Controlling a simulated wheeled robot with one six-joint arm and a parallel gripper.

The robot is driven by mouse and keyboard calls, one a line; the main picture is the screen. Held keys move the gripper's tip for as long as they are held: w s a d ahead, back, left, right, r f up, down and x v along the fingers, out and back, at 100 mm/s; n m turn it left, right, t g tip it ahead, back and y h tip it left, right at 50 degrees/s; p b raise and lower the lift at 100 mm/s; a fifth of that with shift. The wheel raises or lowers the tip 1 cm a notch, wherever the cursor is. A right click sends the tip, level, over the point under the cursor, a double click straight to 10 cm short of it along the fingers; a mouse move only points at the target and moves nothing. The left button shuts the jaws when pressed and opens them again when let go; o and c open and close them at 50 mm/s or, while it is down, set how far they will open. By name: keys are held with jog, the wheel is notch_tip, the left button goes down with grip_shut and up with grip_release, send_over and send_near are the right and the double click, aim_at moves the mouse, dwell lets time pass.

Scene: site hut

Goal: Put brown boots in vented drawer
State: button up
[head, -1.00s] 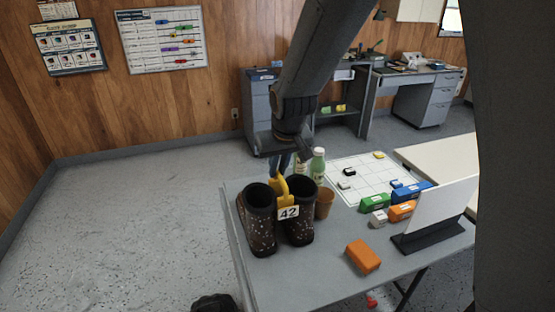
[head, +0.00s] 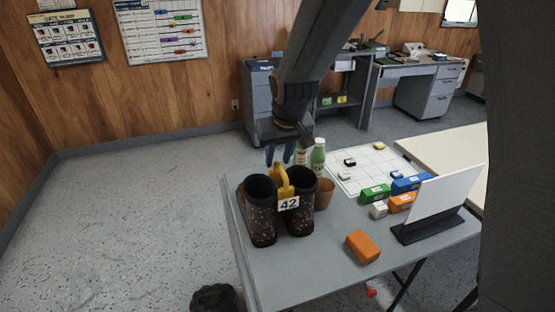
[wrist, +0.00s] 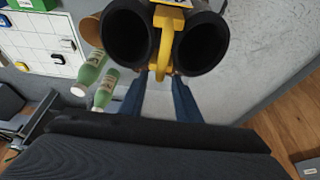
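The brown boots (head: 261,217) stand upright side by side on the grey table, dark with pale specks. A yellow handle (head: 282,181) joins them, with a white tag reading 42. In the wrist view the dark boot openings (wrist: 128,38) show at the top, with the yellow handle (wrist: 166,45) between them. My gripper (head: 279,158) is open, just above and behind the handle in the head view. Its two blue fingers are apart in the wrist view (wrist: 157,80), close to the handle's end; contact cannot be told. No drawer with clear vents can be made out.
Green-white bottles (head: 318,158) and a brown cup (head: 325,192) stand close beside the boots. Coloured blocks (head: 363,246) and a white panel on a stand (head: 446,195) occupy the table's right. A grey desk with drawers (head: 441,88) stands behind. Open floor lies left.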

jog(key=b+v, duration=0.2)
jog(key=v, duration=0.9)
jog(key=s+d+f+m+g+h, duration=0.1)
jog(key=s+d+f+m+g, duration=0.2)
jog(key=s+d+f, duration=1.1)
jog(key=shift+s+d+f, duration=0.4)
jog(key=shift+s+d, duration=0.2)
jog(key=shift+s, duration=0.45)
jog(key=shift+o, duration=0.2)
